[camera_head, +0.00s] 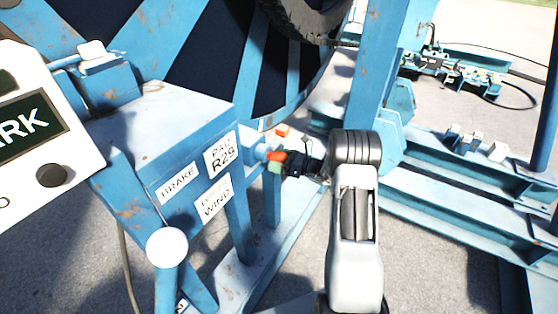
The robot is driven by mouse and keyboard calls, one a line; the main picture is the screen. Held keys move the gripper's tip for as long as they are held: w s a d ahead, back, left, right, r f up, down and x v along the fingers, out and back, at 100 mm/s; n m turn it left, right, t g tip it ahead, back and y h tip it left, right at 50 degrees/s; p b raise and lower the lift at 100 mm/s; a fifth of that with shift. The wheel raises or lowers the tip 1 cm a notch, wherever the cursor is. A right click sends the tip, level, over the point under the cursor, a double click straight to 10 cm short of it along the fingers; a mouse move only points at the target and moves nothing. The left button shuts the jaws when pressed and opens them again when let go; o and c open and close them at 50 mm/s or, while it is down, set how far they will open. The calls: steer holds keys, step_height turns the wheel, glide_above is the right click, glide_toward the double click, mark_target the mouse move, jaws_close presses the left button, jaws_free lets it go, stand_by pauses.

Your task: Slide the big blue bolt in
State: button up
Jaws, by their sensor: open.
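A blue bolt-like part (259,151) sticks out from the right side of the blue control stand, just below its top. The jaws are open. The tips are close to the end of the blue part. I cannot tell whether they touch it or are around it. The hole or seat of the bolt is not visible.
The stand (190,115) has BRAKE and WIND labels and a lever with a white ball knob (167,247). A PARK sign (35,120) is at the left. The big reel (225,55) stands behind. A blue post (375,70) and frame rails (470,215) are at the right.

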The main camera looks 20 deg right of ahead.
steer(key=shift+d, duration=0.1)
steer(key=b+v, duration=0.2)
steer(key=v, duration=1.1)
steer(key=shift+s+d, duration=0.2)
steer(key=shift+d, duration=0.05)
steer(key=s+a+f+n+g+h, duration=0.4)
steer(key=s+a+n+g, duration=0.3)
steer(key=s+n+g, duration=0.4)
steer(key=s+a+r+n+t+h, duration=0.1)
steer(key=s+a+r+n+h, duration=0.3)
steer(key=r+n, duration=0.3)
steer(key=s+a+r+n+t+h+p, duration=0.1)
steer(key=s+a+r+n+t+h, duration=0.1)
steer(key=s+a+r+n+h, duration=0.3)
step_height(320, 180, up, 3)
steer(key=s+n+h, duration=0.1)
steer(key=n, duration=0.4)
steer(key=shift+s+a+r, duration=0.2)
steer(key=shift+s+a, duration=0.05)
steer(key=shift+a, duration=0.05)
